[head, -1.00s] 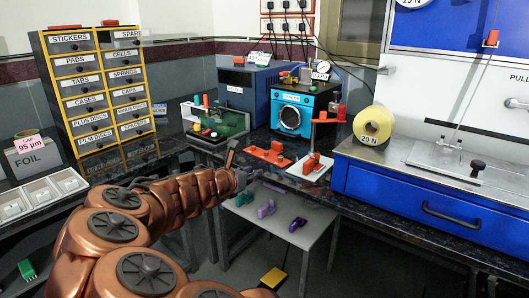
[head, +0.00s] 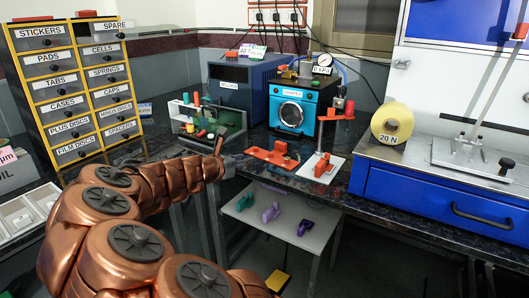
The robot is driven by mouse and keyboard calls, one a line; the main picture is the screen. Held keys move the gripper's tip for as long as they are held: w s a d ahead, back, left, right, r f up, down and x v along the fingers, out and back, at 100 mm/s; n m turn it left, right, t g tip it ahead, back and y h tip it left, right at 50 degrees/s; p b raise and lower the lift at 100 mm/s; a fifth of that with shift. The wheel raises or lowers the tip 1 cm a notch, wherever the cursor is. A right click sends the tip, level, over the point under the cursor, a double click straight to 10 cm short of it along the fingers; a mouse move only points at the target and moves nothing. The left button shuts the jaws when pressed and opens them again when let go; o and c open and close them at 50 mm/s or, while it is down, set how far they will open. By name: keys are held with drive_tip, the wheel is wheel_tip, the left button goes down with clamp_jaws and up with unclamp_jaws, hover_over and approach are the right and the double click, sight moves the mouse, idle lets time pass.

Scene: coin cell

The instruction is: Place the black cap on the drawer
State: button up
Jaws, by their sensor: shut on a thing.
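My arm reaches from the lower left toward the bench, and my gripper (head: 226,161) is at its end, small and dark against the bench front. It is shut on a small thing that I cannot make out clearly. I cannot pick out a black cap for sure. A tall black and yellow drawer cabinet (head: 75,87) stands at the left, with labelled drawers, one of them marked CAPS (head: 111,93). A wide blue drawer (head: 440,205) with a dark handle is under the steel-topped unit at the right. My gripper is between the two, apart from both.
A green fixture (head: 225,128), a blue press (head: 292,108) and orange parts (head: 272,152) stand on the bench beyond my gripper. A yellow roll (head: 391,124) is at the right. A low shelf (head: 270,235) holds teal and purple pieces. White trays (head: 22,214) are at the left.

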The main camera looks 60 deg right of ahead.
drive_tip(key=shift+d, duration=0.2)
drive_tip(key=shift+d, duration=0.2)
drive_tip(key=b, duration=0.2)
approach(271, 153)
drive_tip(key=d, duration=0.2)
drive_tip(key=d+r, duration=0.1)
drive_tip(key=d, duration=0.4)
drive_tip(key=shift+w+r, duration=0.15)
drive_tip(key=shift+w, duration=0.05)
drive_tip(key=shift+d+f+b, duration=0.5)
drive_tip(key=shift+f, duration=0.95)
drive_tip(key=shift+f, duration=0.15)
drive_tip(key=o, duration=0.7)
drive_tip(key=shift+w, duration=0.1)
drive_tip(key=shift+f, duration=0.2)
